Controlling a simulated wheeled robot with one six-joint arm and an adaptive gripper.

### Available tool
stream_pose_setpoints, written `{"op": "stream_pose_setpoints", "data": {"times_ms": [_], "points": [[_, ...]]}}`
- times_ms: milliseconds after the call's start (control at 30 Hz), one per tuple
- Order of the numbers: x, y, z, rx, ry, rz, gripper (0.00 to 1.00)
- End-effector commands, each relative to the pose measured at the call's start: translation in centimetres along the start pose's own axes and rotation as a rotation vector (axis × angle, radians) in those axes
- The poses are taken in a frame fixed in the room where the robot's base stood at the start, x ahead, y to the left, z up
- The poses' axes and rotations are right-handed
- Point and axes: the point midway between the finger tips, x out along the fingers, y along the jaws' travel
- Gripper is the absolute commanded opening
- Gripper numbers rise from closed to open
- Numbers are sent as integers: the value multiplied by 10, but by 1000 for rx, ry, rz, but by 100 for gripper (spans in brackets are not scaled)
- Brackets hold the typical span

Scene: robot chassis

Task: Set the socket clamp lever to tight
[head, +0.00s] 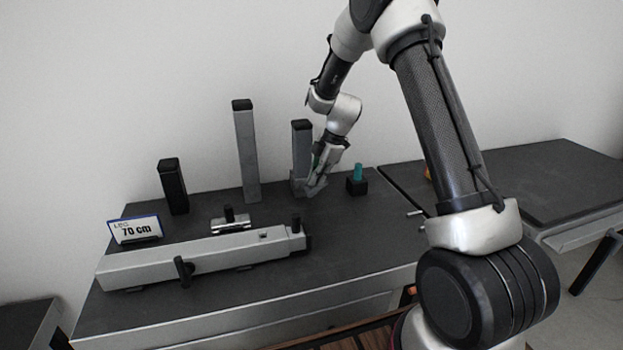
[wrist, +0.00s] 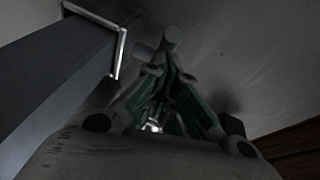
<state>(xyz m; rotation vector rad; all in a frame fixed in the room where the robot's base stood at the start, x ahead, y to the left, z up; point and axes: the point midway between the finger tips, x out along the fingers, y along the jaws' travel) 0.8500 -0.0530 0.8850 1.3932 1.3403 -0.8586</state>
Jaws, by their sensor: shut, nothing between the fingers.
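A grey square post (head: 302,140) with a black cap stands upright in a grey socket (head: 299,187) at the back right of the dark bench. My gripper (head: 316,184) is down beside the socket, on its right side. In the wrist view my gripper (wrist: 166,72) shows its green-lined fingers drawn together, with nothing held. A grey rounded lever-like part (wrist: 171,38) lies just beyond the fingertips; I cannot tell whether they touch it. The post's side (wrist: 50,85) fills the left, with a bright metal rim around it. The lever's setting cannot be read.
A teal peg in a black block (head: 357,181) stands close to the right of my gripper. A tall grey post (head: 246,155) and a short black post (head: 173,187) stand left. A long grey beam (head: 210,258) lies in front, near a "LEG 70 cm" sign (head: 135,229).

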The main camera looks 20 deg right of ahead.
Motion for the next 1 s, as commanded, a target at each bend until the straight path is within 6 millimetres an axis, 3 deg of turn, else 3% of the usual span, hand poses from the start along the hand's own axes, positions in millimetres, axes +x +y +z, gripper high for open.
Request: {"op": "stream_pose_setpoints", "data": {"times_ms": [167, 1000], "points": [[2, -2, 13, 26, 153, 22, 0], [11, -7, 34, 19, 144, 18, 0]]}}
